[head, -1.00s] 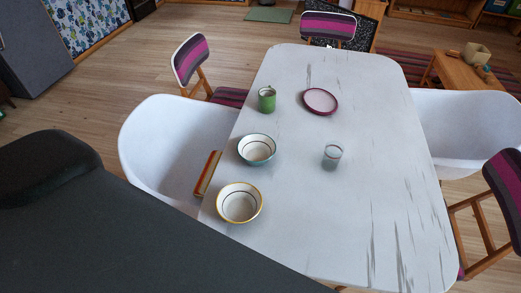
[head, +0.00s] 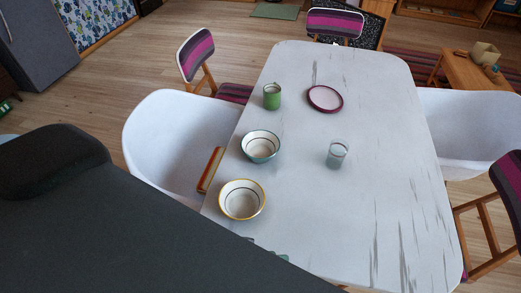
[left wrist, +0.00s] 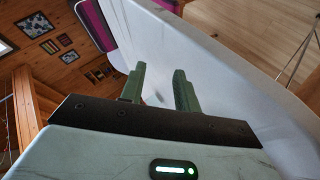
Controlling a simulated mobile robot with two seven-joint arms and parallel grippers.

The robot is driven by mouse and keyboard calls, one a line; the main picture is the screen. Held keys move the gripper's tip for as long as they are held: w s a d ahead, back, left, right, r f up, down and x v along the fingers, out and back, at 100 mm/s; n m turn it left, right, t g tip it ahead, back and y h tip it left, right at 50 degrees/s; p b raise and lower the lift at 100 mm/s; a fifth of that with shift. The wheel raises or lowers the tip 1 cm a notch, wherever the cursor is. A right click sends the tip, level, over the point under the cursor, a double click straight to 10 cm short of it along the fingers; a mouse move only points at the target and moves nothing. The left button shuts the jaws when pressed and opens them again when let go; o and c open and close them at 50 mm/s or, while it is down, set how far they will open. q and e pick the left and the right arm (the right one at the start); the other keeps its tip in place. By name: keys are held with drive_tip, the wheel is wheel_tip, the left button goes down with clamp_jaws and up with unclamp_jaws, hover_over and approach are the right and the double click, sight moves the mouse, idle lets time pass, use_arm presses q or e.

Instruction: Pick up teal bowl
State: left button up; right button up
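The teal bowl (head: 261,147) stands upright on the white table, near its left edge in the head view. It has a teal outside and a pale inside with a dark ring, and it looks empty. The green fingertips of my left gripper (head: 267,248) just show at the near table edge, below and apart from the bowl. In the left wrist view the two green fingers of my left gripper (left wrist: 159,85) stand apart with nothing between them. The bowl cannot be made out there. My right gripper is not in view.
A yellow-rimmed bowl (head: 242,200) stands between my left gripper and the teal bowl. A green mug (head: 272,97), a maroon-rimmed plate (head: 325,98) and a clear glass (head: 337,154) stand on the table (head: 400,210). A white chair (head: 165,130) is at the left.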

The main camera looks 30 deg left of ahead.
use_arm(q)
drive_tip(key=w+a+r+n+t+y, duration=0.1)
drive_tip(key=w+r+n+t, duration=0.4)
drive_tip(key=w+n, duration=0.3)
drive_tip(key=w+a+r+n+t+y, duration=0.1)
drive_tip(key=w+a+r+n+t, duration=0.1)
drive_tip(key=w+r+n+t, duration=0.45)
drive_tip(key=w+a+f+n+y, duration=0.35)
drive_tip(key=w+n+y, duration=0.25)
drive_tip(key=n, duration=0.3)
drive_tip(key=n+g+y, duration=0.5)
drive_tip(key=n, duration=0.4)
approach(276, 152)
drive_tip(key=w, duration=0.1)
drive_tip(key=w+r, duration=0.1)
drive_tip(key=shift+w+a+r, duration=0.1)
drive_tip(key=shift+w+a, duration=0.1)
drive_tip(key=shift+w, duration=0.15)
drive_tip(key=shift+a+f+n+g, duration=0.15)
drive_tip(key=shift+f+n+g, duration=0.1)
drive_tip(key=shift+f+g, duration=0.4)
drive_tip(key=shift+x, duration=3.9)
drive_tip(key=shift+r, duration=0.15)
clamp_jaws()
